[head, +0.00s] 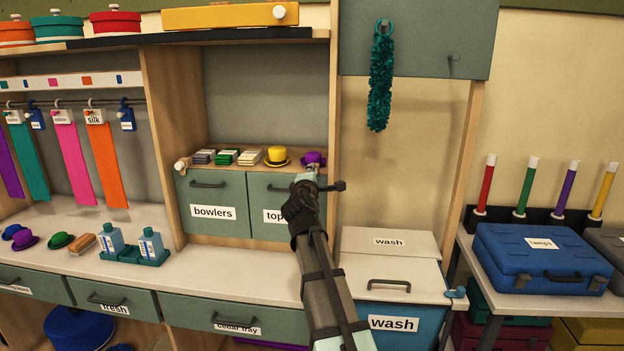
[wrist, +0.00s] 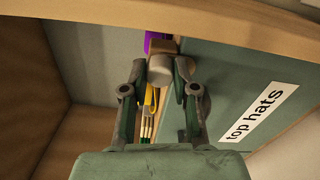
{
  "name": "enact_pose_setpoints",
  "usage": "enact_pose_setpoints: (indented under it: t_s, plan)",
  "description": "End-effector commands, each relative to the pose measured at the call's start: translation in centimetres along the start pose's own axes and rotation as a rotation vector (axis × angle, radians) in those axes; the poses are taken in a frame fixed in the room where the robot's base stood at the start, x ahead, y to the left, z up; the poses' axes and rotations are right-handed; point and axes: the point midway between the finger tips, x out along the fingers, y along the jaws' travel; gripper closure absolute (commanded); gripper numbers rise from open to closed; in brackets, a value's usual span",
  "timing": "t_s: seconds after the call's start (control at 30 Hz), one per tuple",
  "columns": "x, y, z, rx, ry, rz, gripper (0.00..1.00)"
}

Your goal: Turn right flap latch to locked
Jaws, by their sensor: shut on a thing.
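The right flap latch (wrist: 161,71) is a pale round knob on a brown mount in the wrist view. It sits at the edge of the green top hats flap (wrist: 225,95), which is closed. My gripper (wrist: 160,80) has a finger on either side of the knob and is shut on it. In the head view my gripper (head: 316,176) reaches the upper right corner of the flap (head: 268,205) and mostly hides the latch. The latch's exact turn angle is hard to tell.
The bowlers flap (head: 215,205) is closed, with a pale knob latch (head: 182,164) at its upper left. A purple hat (head: 313,157) and a yellow hat (head: 277,155) stand on the shelf just behind my gripper. A wooden post (head: 334,130) stands close on the right.

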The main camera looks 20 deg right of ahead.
Motion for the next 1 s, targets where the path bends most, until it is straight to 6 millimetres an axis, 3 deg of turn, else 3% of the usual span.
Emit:
enact_pose_setpoints:
  t_s: [0.4, 0.43, 0.5, 0.83, 1.0]
  plan:
    - [0.1, 0.2, 0.0, 0.009, 0.001, 0.003, 1.00]
    - [0.1, 0.2, 0.0, 0.008, 0.001, 0.003, 0.68]
    - [0.1, 0.2, 0.0, 0.008, 0.001, 0.002, 0.46]
    - [-0.1, 0.1, 0.0, 0.008, 0.000, 0.001, 0.46]
    - [-1.6, 0.0, 0.0, 0.008, 0.001, 0.002, 0.46]
